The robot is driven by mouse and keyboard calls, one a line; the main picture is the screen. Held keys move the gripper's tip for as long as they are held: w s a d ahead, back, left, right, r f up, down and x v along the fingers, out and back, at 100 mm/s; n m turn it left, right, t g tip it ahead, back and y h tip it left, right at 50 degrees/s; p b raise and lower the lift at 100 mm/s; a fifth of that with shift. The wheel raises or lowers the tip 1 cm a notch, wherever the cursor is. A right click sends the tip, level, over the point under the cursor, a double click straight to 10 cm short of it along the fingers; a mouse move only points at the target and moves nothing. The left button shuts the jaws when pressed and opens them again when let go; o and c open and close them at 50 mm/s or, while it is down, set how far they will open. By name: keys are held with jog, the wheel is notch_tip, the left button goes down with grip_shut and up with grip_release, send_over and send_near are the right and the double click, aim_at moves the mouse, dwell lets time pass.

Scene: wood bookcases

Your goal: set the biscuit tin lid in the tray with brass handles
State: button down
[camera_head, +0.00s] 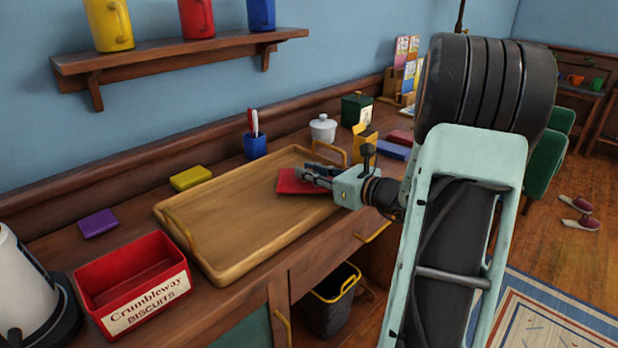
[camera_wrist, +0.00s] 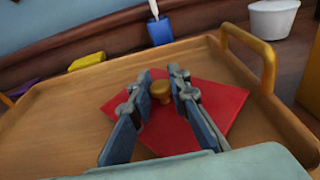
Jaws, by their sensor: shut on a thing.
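The biscuit tin lid is a flat red square (camera_head: 297,183) with a round brass-coloured knob. My gripper (camera_head: 315,174) is shut on the knob; in the wrist view the gripper (camera_wrist: 162,76) has one finger on each side of it, with the red lid (camera_wrist: 222,98) spread out below. The wooden tray with brass handles (camera_head: 235,210) lies on the desk, and the lid is over its right part, inside the rim as seen. I cannot tell whether the lid touches the tray floor. The red Crumbleway biscuit tin (camera_head: 135,287) stands open at the left front.
Yellow (camera_head: 190,178) and purple (camera_head: 98,223) blocks lie behind the tray's left side and the tin. A blue pen cup (camera_head: 255,146), white lidded pot (camera_head: 323,128) and green box (camera_head: 356,108) stand behind. A kettle (camera_head: 25,290) is at far left. A dark basket (camera_head: 332,305) sits below the desk.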

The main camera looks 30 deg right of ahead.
jog(key=shift+f, duration=0.4)
jog(key=shift+f, duration=0.15)
jog(key=c, duration=1.8)
grip_release()
jog(key=shift+r, duration=0.2)
jog(key=shift+s+d+r, duration=0.15)
jog(key=shift+s, duration=0.15)
jog(key=p+v, duration=0.2)
jog(key=v, duration=0.9)
jog(key=shift+s+p, duration=0.25)
jog(key=shift+p, duration=0.15)
